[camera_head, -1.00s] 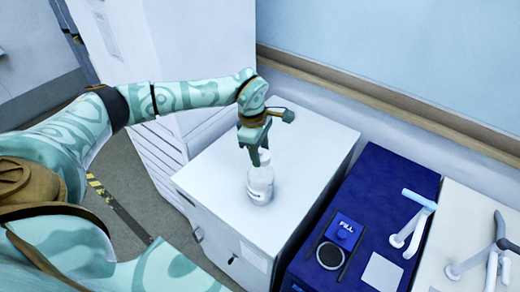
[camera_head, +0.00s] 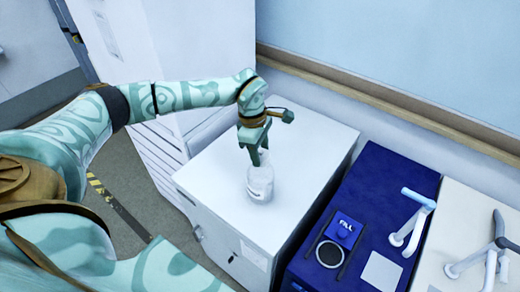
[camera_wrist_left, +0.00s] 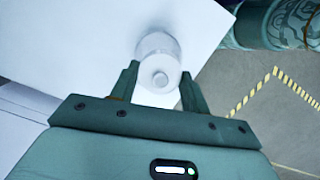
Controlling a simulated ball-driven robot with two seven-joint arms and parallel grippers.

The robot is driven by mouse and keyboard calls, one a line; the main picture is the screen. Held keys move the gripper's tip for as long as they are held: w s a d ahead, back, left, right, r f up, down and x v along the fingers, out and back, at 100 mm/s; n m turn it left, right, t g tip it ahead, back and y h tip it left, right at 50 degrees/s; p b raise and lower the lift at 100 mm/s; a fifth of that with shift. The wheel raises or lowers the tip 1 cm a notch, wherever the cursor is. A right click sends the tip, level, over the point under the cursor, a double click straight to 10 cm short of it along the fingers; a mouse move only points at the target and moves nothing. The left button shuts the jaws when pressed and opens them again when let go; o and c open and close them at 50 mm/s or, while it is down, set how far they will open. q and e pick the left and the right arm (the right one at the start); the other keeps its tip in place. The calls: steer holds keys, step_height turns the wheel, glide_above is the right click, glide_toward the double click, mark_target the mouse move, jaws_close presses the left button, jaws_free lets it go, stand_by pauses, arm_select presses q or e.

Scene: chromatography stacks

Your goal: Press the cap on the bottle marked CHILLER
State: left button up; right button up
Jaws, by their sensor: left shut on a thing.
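A clear bottle (camera_head: 261,184) with a pale label stands upright on the white cabinet top; the lettering is too small to read. My left gripper (camera_head: 260,160) points down over it, its fingers at the bottle's neck. In the left wrist view the gripper (camera_wrist_left: 160,84) is shut on a pale round cap (camera_wrist_left: 161,79), one finger on each side. The bottle body (camera_wrist_left: 156,43) shows just beyond the cap. I cannot tell whether the cap is seated on the neck or just above it. My right gripper is out of view.
The white cabinet top (camera_head: 310,150) is clear around the bottle. To its right are a blue unit with a FILL button (camera_head: 345,229), a dark round pad (camera_head: 330,254) and a white tap (camera_head: 412,225). A wall rail (camera_head: 400,109) runs behind.

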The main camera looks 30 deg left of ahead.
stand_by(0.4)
arm_select(q)
steer(key=o, duration=1.5)
steer(key=shift+r+p, duration=3.2)
steer(key=shift+r, duration=0.35)
steer(key=shift+f, duration=0.1)
jaws_close()
